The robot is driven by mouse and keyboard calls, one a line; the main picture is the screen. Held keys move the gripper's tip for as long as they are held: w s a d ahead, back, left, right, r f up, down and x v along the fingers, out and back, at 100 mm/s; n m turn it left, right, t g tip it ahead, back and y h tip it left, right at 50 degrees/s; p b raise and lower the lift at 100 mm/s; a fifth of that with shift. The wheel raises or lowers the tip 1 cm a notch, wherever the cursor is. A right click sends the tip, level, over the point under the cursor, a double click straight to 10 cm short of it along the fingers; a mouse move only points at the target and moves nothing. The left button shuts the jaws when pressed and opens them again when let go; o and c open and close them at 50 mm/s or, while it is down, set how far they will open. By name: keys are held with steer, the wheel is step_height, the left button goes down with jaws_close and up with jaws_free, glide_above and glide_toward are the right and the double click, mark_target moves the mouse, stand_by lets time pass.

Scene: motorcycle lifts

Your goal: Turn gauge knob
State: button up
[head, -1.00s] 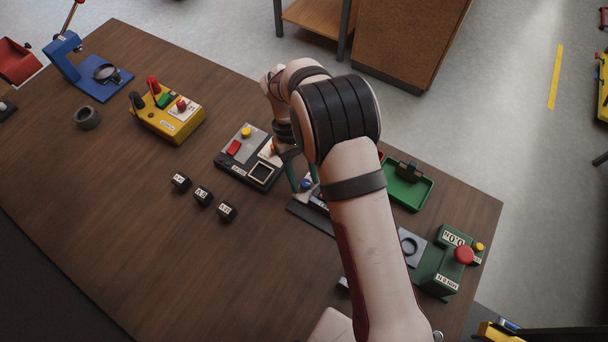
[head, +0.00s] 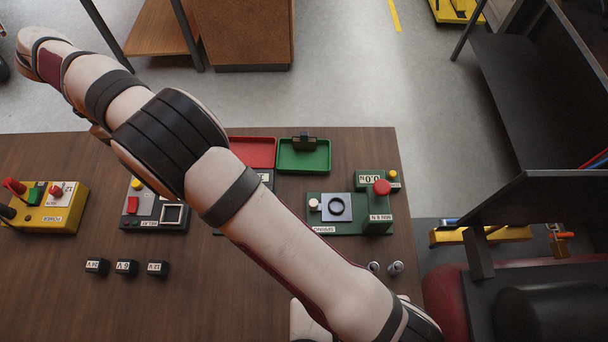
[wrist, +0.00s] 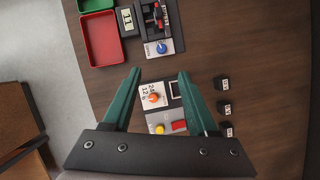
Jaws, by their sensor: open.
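In the wrist view, a blue knob (wrist: 162,48) sits on a light plate at the end of a dark device with a small display (wrist: 127,19); I cannot read which device is the gauge. An orange-red knob (wrist: 153,97) sits on a white numbered dial of the relay box (wrist: 175,110). My gripper (wrist: 159,74) is open and empty above the table, its green fingers apart. The blue knob lies beyond the fingertips and the orange-red knob shows between the fingers. In the head view my arm hides most of the display device, and my gripper does not show.
Red (head: 252,152) and green (head: 304,156) trays lie at the table's far edge. A green spring station (head: 350,214) stands to the right, a yellow power box (head: 52,208) to the left. Several small black blocks (head: 126,267) sit before the relay box.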

steer(key=w+d+r+m+y, duration=0.1)
steer(key=d+r+m, duration=0.1)
steer(key=d, duration=0.2)
steer(key=w+d+r+m, duration=0.1)
steer(key=d+r, duration=0.2)
steer(key=d, duration=0.2)
steer(key=s+d+m+y, duration=0.2)
steer(key=s+d+m, duration=0.3)
steer(key=d, duration=0.4)
steer(key=s+d+r+m+y, duration=0.1)
steer(key=s+d+m+y, duration=0.1)
steer(key=s+d+m, duration=0.3)
steer(key=d+m, duration=0.1)
steer(key=d, duration=0.3)
steer(key=shift+s+r, duration=0.2)
steer(key=shift+s, duration=0.2)
steer(key=w+a+f+n+t, duration=0.1)
steer(key=w+a+f+n, duration=0.2)
steer(key=a+n, duration=0.7)
steer(key=w+a+f+n, duration=0.35)
steer(key=a+n, duration=0.35)
steer(key=a, duration=0.4)
steer(key=shift+h, duration=0.4)
step_height(320, 180, down, 15)
steer(key=shift+w+a+r, duration=0.1)
steer(key=shift+a+r, duration=0.05)
steer(key=shift+f, duration=0.35)
